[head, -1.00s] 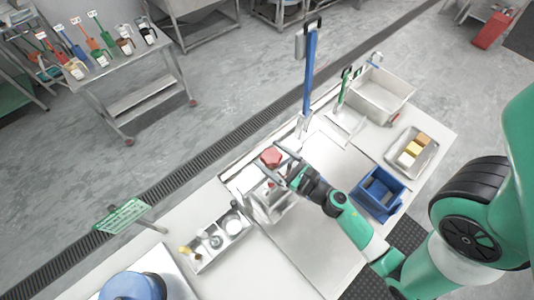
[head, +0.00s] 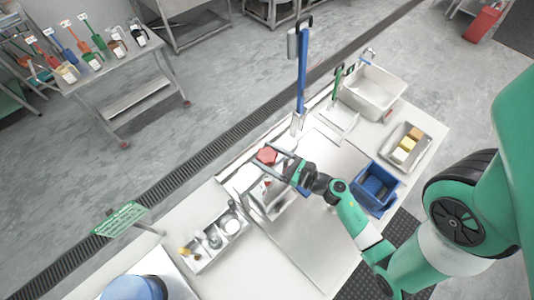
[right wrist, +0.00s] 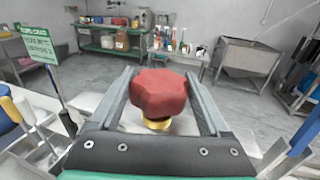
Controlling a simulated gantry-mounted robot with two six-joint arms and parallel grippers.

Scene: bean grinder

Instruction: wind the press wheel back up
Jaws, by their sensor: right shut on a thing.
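The press wheel is a red lobed knob (head: 266,155) on top of a small metal press (head: 268,203) on the bench. In the right wrist view the red knob (right wrist: 159,93) fills the space between my fingers, with a brass collar (right wrist: 157,124) below it. My right gripper (head: 273,162) reaches in from the right and is shut on the knob, one finger on each side. The press body is partly hidden by the gripper. My left gripper is not in view.
A tray with small tools (head: 216,240) lies left of the press. A green sign (head: 121,219) stands at the bench's far-left edge. A blue bin (head: 376,189), a sink (head: 373,92) and a tray of blocks (head: 407,148) are to the right. A tall blue-handled tool (head: 302,75) stands behind.

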